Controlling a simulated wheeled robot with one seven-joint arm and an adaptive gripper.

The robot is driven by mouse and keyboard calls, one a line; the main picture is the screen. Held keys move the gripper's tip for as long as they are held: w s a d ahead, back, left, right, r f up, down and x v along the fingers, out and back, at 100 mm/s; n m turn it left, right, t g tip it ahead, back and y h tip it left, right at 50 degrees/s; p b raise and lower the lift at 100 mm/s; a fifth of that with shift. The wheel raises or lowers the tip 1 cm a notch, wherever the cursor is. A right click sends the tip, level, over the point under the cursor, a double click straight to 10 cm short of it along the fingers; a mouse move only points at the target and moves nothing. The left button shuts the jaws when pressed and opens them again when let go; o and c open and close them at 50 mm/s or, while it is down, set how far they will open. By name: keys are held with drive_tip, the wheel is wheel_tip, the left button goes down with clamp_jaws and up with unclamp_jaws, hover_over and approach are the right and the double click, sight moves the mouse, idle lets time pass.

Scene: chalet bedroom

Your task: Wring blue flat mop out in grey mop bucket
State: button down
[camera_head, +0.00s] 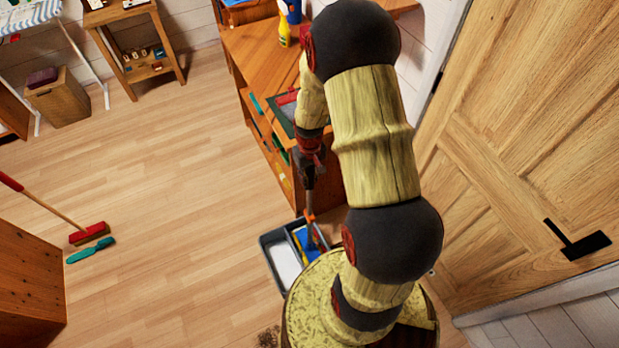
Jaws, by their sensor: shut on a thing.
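The grey mop bucket (267,252) stands on the floor just in front of my base, partly hidden by it. Its left compartment looks pale inside. A blue patch of the blue flat mop (301,238) shows in the right compartment, beside something yellow. The mop's grey shaft with an orange collar rises from there to my gripper (309,172). My gripper is above the bucket, beside the wooden cabinet, and is shut on the mop's shaft. The fingertips are small and partly dark, and how the mop head sits inside is hard to see.
A wooden cabinet (256,55) with a tray on top stands close behind the gripper. A wooden door (540,120) is at the right. A red broom (88,233) and a teal brush (90,251) lie at the left.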

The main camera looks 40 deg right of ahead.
drive_tip(key=shift+f+b, duration=0.95)
drive_tip(key=shift+f, duration=0.6)
idle(1.5)
drive_tip(key=c, duration=1.5)
unclamp_jaws()
drive_tip(key=shift+c, duration=0.2)
wheel_tip(320, 180, up, 12)
